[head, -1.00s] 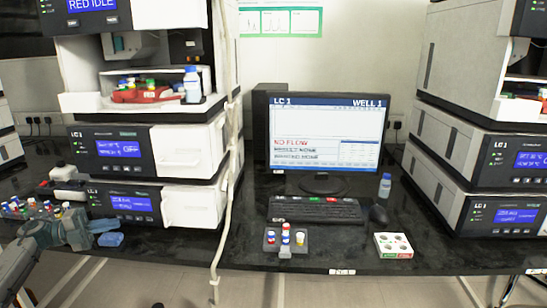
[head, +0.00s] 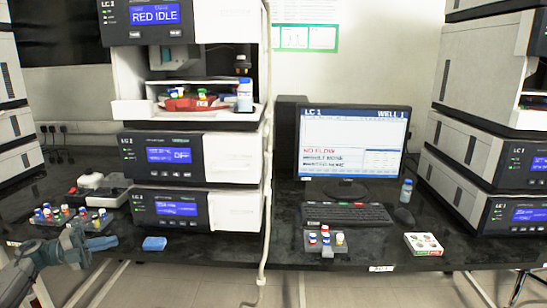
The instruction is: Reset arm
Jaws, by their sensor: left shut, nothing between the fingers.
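My left gripper (head: 106,243) shows at the lower left in the head view. It is shut and empty, at the front edge of the black bench, just in front of a grey rack of colored-cap vials (head: 97,222). A small blue block (head: 154,244) lies on the bench to its right, apart from it. My right gripper is not in view.
An instrument stack (head: 236,211) with an open vial bay stands behind the block. A monitor (head: 340,170), keyboard (head: 345,214), small vial holder (head: 341,251) and white box (head: 423,245) are to the right. Another stack (head: 462,150) stands far right.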

